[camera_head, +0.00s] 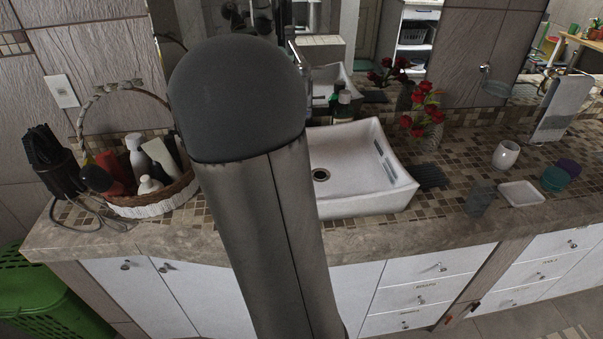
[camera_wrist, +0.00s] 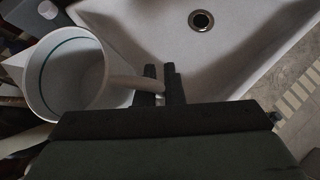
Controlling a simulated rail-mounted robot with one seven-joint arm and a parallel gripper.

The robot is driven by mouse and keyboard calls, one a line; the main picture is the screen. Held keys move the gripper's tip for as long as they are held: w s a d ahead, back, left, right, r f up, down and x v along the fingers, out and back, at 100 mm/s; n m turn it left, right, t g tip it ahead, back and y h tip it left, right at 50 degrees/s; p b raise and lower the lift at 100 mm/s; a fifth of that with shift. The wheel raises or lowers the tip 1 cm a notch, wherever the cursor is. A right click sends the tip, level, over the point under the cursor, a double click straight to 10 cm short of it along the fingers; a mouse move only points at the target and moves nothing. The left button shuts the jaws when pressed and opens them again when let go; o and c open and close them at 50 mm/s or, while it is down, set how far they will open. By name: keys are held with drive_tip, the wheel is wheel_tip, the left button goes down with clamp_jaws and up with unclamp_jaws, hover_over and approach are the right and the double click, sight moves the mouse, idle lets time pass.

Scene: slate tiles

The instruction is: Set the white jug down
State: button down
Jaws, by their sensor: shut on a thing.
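The white jug (camera_wrist: 72,82) shows at the left of the wrist view, its open mouth towards the camera and a dark line around its inside. Its handle reaches right to my gripper (camera_wrist: 162,82), whose dark fingers are shut on it. The jug overlaps the left corner of the white sink in this view, and I cannot tell whether its base touches anything. In the head view my own arm hides the gripper, and the jug does not show.
The white sink (camera_head: 362,188) stands on the mosaic-tiled counter (camera_head: 445,210). A wicker basket (camera_head: 155,205) of bottles is at the left. Red flowers (camera_head: 420,108), a white cup (camera_head: 506,154) and a soap dish (camera_head: 521,193) are on the right.

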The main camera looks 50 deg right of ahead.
drive_tip(key=s+d+f+m+g+y+b, duration=0.1)
drive_tip(key=s+d+m+g+b, duration=0.15)
drive_tip(key=s+d+m, duration=0.4)
drive_tip(key=s+d+f+m+g+b, duration=0.15)
drive_tip(key=s+d+g, duration=0.25)
drive_tip(key=s, duration=0.5)
drive_tip(key=w+d+f+p, duration=0.1)
drive_tip(key=w+d+f, duration=0.1)
drive_tip(key=w+f, duration=0.1)
drive_tip(key=w+d+f+p, duration=0.1)
drive_tip(key=w+d+f, duration=0.1)
drive_tip(key=w, duration=0.2)
drive_tip(key=w+d+f+p, duration=0.1)
drive_tip(key=w+d+f, duration=0.2)
drive_tip(key=shift+w+f, duration=0.15)
drive_tip(key=shift+f, duration=0.15)
drive_tip(key=shift+w+d+f+p, duration=0.35)
drive_tip(key=shift+w+f+p, duration=0.1)
drive_tip(key=shift+f, duration=1.75)
drive_tip(key=shift+f, duration=0.1)
drive_tip(key=c, duration=1.5)
unclamp_jaws()
